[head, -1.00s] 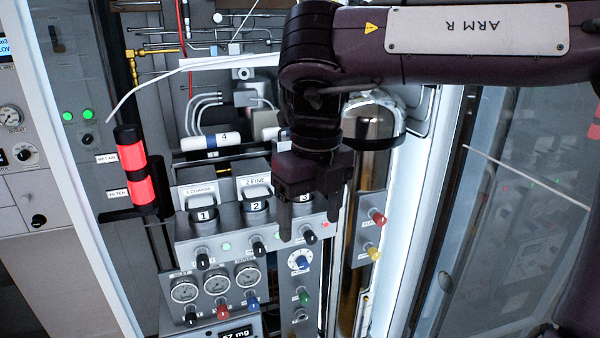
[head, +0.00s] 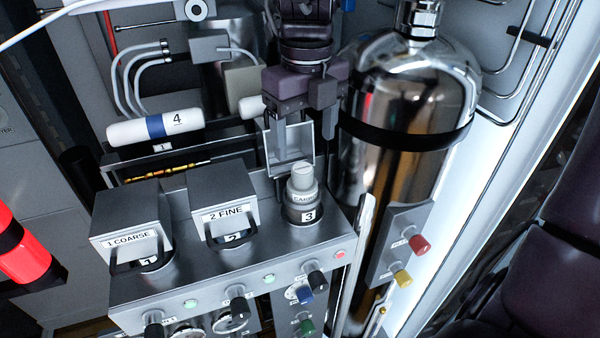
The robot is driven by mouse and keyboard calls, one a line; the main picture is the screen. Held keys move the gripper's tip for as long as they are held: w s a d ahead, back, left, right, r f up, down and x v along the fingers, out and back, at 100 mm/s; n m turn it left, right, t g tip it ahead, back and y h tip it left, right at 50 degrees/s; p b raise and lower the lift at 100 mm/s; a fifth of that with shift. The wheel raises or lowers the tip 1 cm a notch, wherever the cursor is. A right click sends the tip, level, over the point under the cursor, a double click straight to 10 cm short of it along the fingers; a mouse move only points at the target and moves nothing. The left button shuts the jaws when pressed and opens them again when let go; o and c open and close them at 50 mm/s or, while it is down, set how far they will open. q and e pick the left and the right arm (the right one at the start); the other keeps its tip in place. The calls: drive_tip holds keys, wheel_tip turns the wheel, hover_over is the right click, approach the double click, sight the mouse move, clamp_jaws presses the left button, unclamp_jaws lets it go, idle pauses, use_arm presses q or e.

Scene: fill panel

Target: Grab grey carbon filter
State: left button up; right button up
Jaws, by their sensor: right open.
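The grey carbon filter (head: 302,182) stands upright in the round socket marked 3 at the right end of the metal panel. Its label is partly readable, and its top sticks out of the socket. The box-like lid (head: 302,143) of this socket stands open behind it. My right gripper (head: 302,140) is open and empty, pointing down above and just behind the filter, in front of or beside the open lid. Its fingers look apart from the filter, but the exact gap is hard to judge. My left gripper is not in view.
Closed lids marked 1 COARSE (head: 130,212) and 2 FINE (head: 218,200) sit left of the filter. A shiny metal tank (head: 400,100) stands close on the right. A white cylinder marked 4 (head: 156,127) lies behind. Knobs line the panel's front.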

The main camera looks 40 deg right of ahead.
sight(303, 168)
drive_tip(key=shift+s+a+f, duration=0.15)
drive_tip(key=shift+s+f, duration=0.15)
drive_tip(key=shift+f, duration=0.3)
drive_tip(key=shift+s+a+f, duration=0.15)
drive_tip(key=shift+s+f, duration=0.1)
drive_tip(key=shift+f, duration=0.3)
wheel_tip(303, 168, down, 2)
drive_tip(key=shift+a+f+p, duration=0.15)
drive_tip(key=shift+f+p, duration=0.1)
drive_tip(key=shift+p, duration=0.25)
drive_tip(key=shift+w+f, duration=0.25)
drive_tip(key=shift+f, duration=0.85)
drive_tip(key=c, duration=0.7)
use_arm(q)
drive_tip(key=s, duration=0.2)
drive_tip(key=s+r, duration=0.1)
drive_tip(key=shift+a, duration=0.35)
use_arm(e)
drive_tip(key=shift+r, duration=0.1)
drive_tip(key=c, duration=0.7)
